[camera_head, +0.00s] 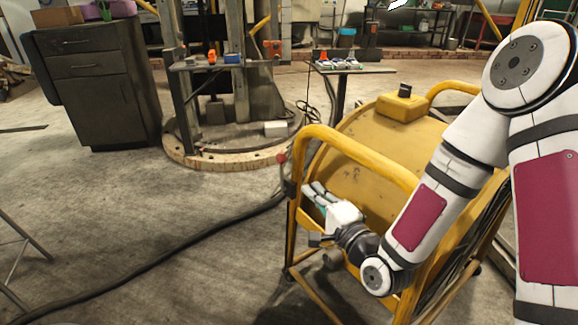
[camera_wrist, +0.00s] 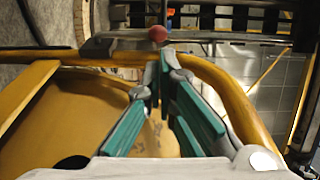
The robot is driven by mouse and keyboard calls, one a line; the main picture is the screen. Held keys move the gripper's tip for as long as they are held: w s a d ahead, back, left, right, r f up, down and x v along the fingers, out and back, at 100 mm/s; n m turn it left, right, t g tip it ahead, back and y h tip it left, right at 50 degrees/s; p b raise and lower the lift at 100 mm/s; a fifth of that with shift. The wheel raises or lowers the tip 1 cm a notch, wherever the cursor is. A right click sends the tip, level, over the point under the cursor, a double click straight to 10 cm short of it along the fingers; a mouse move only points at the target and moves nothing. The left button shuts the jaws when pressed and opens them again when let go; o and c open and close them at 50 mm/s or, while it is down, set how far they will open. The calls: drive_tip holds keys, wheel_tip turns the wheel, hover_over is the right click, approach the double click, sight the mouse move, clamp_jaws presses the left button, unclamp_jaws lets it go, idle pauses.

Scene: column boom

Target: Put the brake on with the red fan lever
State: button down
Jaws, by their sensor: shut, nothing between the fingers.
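The red ball knob of the lever (camera_head: 282,158) shows at the left edge of the yellow machine (camera_head: 345,150), beside its tube frame. In the wrist view the knob (camera_wrist: 158,34) lies just beyond my fingertips, at the frame's far bar. The lever's shaft is not clear in either view. My gripper (camera_head: 309,190) is in front of the yellow machine, below and right of the knob. In the wrist view my gripper (camera_wrist: 163,62) has its teal-padded fingers together at the tips with nothing between them. I cannot tell whether the tips touch the knob.
A yellow tube rail (camera_head: 355,150) arches close above my gripper. A black cable (camera_head: 180,245) runs across the floor to the machine. A column on a round base (camera_head: 230,155) and a small table (camera_head: 350,68) stand behind. The floor at left is mostly clear.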

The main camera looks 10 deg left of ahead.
sight(284, 159)
drive_tip(key=b+x, duration=0.3)
drive_tip(key=x, duration=1)
